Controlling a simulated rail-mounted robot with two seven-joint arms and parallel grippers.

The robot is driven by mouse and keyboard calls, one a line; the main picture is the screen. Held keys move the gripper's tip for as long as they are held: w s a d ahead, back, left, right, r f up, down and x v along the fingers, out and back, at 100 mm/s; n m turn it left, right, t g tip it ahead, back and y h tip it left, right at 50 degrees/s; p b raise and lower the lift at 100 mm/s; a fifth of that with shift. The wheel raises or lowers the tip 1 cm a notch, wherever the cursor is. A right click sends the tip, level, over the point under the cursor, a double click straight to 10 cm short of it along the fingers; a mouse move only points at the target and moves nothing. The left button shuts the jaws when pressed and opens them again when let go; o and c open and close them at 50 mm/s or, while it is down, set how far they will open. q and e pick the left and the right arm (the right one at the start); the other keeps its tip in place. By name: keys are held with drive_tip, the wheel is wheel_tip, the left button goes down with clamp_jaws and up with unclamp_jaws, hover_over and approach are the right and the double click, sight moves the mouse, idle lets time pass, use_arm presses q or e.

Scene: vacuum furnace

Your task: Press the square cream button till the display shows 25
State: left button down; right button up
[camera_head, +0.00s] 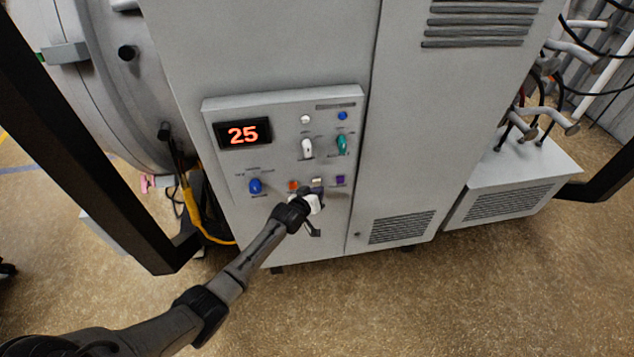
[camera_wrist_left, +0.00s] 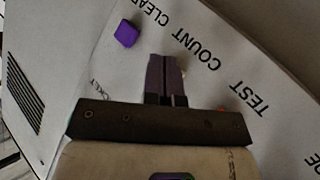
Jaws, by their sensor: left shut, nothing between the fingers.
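The display (camera_head: 243,134) on the control panel shows 25 in lit orange-red digits. The square cream button (camera_head: 317,180) is in the lower button row, between an orange button (camera_head: 293,185) and a purple button (camera_head: 340,180). My left gripper (camera_head: 317,188) is shut and empty, with its fingertips at the cream button. In the left wrist view, the shut fingers (camera_wrist_left: 165,60) point at the panel near the COUNT label and hide nearly all of the cream button. I cannot tell whether they touch it. My right gripper is not in view.
The panel also carries a blue knob (camera_head: 255,186), a white switch (camera_head: 307,148), a green switch (camera_head: 342,145) and a small blue button (camera_head: 342,115). The purple button (camera_wrist_left: 127,33) is close to the fingers in the left wrist view. A yellow hose (camera_head: 193,215) hangs left of the cabinet.

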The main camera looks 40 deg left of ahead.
use_arm(q)
drive_tip(key=shift+s+d, duration=0.2)
idle(0.3)
drive_tip(key=s+d+p, duration=0.1)
drive_tip(key=d+p, duration=0.1)
drive_tip(key=s+d+p, duration=0.2)
drive_tip(key=shift+s, duration=0.1)
idle(0.3)
drive_tip(key=shift+a, duration=0.1)
idle(0.4)
